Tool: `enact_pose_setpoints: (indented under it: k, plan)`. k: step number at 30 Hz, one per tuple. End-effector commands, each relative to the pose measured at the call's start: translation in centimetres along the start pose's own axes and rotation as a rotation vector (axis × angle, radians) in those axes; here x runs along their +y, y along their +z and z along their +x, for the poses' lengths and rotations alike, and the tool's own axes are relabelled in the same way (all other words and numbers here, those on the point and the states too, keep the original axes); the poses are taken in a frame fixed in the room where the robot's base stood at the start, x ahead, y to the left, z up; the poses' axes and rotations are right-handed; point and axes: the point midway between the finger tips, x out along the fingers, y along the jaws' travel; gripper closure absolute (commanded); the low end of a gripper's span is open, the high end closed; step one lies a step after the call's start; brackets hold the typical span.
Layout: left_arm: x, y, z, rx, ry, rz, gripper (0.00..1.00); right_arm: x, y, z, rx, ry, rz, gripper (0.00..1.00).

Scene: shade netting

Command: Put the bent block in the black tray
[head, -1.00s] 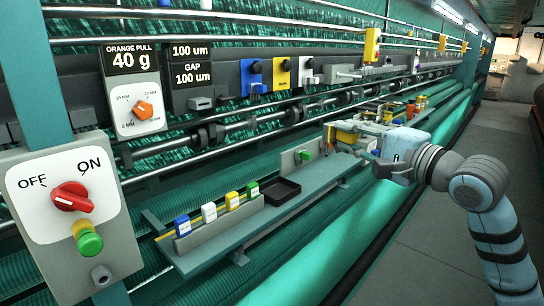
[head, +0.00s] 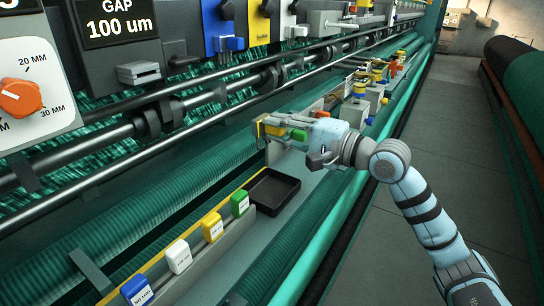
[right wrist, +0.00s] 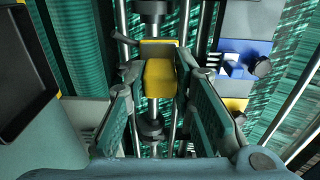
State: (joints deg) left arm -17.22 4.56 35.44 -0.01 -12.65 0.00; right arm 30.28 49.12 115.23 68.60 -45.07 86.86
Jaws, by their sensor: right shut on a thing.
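The bent block (right wrist: 159,76) is yellow and sits between the two fingers of my right gripper in the right wrist view. In the head view my right gripper (head: 270,129) is shut on the block, with yellow (head: 273,130) showing at its tips. It is held above the shelf, just behind and above the black tray. The black tray (head: 273,191) is a shallow, empty rectangle on the grey shelf. Part of it shows at the left edge of the right wrist view (right wrist: 22,85). My left gripper is out of view.
Blue (head: 137,290), white (head: 178,256), yellow (head: 212,227) and green (head: 240,203) labelled blocks stand in a row left of the tray. Long rollers and bars run behind the shelf. Several small coloured parts (head: 378,75) stand farther along.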

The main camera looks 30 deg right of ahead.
Motion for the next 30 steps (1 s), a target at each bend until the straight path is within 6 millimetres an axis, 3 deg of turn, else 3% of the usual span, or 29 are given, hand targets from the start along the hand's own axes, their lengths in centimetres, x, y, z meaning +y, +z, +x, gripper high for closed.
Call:
enact_pose_setpoints:
  k: [1, 4, 8, 19, 29, 30]
  plan:
    - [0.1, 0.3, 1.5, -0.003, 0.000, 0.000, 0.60, 3.2, -0.2, 0.5, -0.011, -0.001, 0.012, 1.00]
    - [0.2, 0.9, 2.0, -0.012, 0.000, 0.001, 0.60, 5.8, -0.5, 1.1, -0.023, -0.013, 0.019, 1.00]
    - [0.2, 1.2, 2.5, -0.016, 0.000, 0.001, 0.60, 6.7, -0.7, 1.4, -0.026, -0.016, 0.018, 1.00]
    - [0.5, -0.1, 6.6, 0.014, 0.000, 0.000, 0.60, 10.2, -0.5, 1.7, -0.028, -0.015, 0.017, 1.00]
    - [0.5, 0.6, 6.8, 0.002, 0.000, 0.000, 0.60, 10.3, -0.5, 1.7, -0.029, -0.015, 0.018, 1.00]
    - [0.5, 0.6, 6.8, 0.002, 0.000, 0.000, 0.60, 10.2, -0.5, 1.7, -0.029, -0.015, 0.018, 0.74]
